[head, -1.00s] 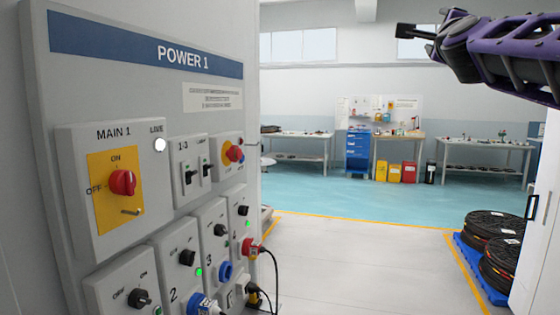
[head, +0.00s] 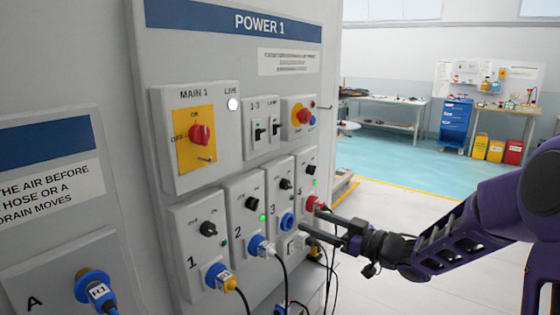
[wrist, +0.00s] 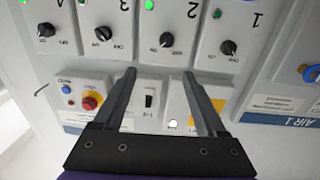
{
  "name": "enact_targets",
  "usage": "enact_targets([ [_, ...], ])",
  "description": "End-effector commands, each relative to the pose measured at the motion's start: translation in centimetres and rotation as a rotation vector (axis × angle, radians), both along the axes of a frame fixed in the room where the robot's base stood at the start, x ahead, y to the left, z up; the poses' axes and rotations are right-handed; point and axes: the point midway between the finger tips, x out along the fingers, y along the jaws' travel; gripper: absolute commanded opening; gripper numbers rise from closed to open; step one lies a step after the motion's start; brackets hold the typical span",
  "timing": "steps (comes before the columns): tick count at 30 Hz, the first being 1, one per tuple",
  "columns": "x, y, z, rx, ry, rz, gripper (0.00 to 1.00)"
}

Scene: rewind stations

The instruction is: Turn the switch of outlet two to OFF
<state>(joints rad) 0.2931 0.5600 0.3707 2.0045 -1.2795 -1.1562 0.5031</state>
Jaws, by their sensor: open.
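Outlet two (head: 238,232) is a grey box marked 2 on the POWER 1 panel, between outlets one and three. Its black rotary switch (head: 252,202) sits near the top, with a lit green lamp (head: 263,217) below. The knob's exact setting is too small to read. A blue plug (head: 260,246) is in its socket. My gripper (head: 309,220) is open and empty, out in front of outlets three and four in the head view. In the upside-down wrist view, my gripper's fingers (wrist: 159,74) point at the panel, apart from it, and outlet two's switch (wrist: 167,40) shows beyond the tips.
Outlet one (head: 200,235) and outlet three (head: 285,190) flank it with similar knobs. The MAIN 1 switch (head: 200,134) and a red-yellow knob (head: 304,115) are above. Cables hang below the sockets. An air panel (head: 50,190) stands at left. Floor at right is open.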

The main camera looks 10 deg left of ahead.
Motion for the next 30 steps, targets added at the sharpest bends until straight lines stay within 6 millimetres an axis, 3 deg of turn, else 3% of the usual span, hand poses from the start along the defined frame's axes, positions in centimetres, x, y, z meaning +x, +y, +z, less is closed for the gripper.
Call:
enact_targets([
  [6, -0.8, 1.6, -0.5, 0.008, -0.006, 0.052, 0.74],
  [24, 4.1, 13.1, -0.5, 0.009, -0.004, 0.048, 0.74],
  [30, 5.1, 15.6, -0.5, 0.008, -0.004, 0.046, 0.74],
])
